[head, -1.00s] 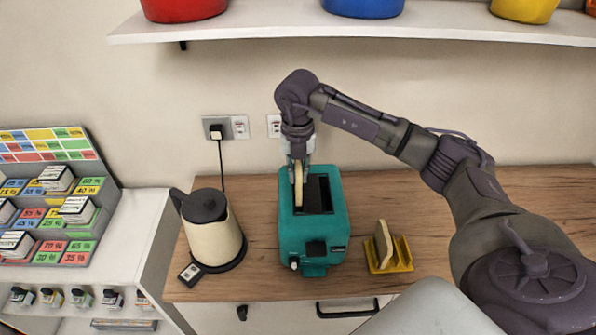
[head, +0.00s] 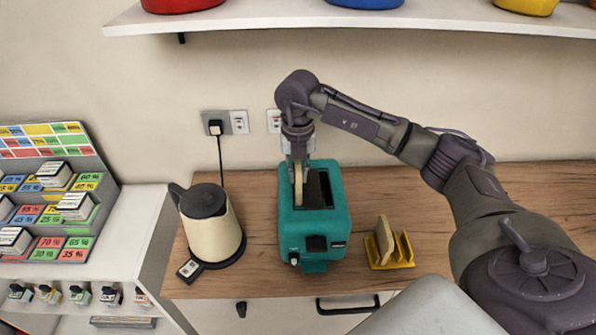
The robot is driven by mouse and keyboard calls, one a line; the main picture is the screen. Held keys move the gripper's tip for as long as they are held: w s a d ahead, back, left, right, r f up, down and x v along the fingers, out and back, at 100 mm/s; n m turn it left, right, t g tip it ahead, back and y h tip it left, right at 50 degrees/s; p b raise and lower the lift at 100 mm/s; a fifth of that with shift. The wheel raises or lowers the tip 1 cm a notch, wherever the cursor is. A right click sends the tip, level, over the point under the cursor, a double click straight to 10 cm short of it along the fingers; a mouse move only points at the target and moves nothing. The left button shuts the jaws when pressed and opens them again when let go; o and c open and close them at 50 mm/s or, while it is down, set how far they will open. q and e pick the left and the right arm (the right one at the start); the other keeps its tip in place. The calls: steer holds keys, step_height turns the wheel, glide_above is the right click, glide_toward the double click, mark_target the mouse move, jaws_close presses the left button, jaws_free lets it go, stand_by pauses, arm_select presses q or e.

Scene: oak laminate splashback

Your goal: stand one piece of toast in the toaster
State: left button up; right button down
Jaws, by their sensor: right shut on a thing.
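The teal toaster (head: 314,226) stands on the wooden counter, with dark slots on top. My right gripper (head: 298,167) is above its left slot, pointing down and shut on a piece of toast (head: 298,188). That toast is upright, and its lower edge is at the left slot; how deep it sits I cannot tell. A second piece of toast (head: 384,240) stands in a yellow rack (head: 403,252) right of the toaster. My left gripper is not in view.
A cream kettle (head: 213,232) on a dark base stands left of the toaster. A shelf (head: 430,18) with coloured pots (head: 365,3) hangs above. A display rack (head: 60,200) is at far left. The counter's right part is clear beneath my arm.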

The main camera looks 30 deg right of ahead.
steer(key=shift+f+b, duration=1.2)
steer(key=shift+f, duration=0.5)
steer(key=shift+s+a+f+b, duration=0.15)
steer(key=shift+s+f+b, duration=0.2)
steer(key=shift+f, duration=0.15)
steer(key=shift+s+a+f+b, duration=0.1)
steer(key=shift+s+f+b, duration=0.1)
steer(key=shift+f+b, duration=0.25)
steer(key=c, duration=1.1)
jaws_free()
steer(key=shift+f, duration=0.1)
steer(key=shift+w+d+f, duration=0.1)
steer(key=shift+w+f, duration=0.2)
steer(key=shift+w, duration=0.2)
steer(key=shift+r, duration=0.15)
steer(key=shift+r, duration=0.15)
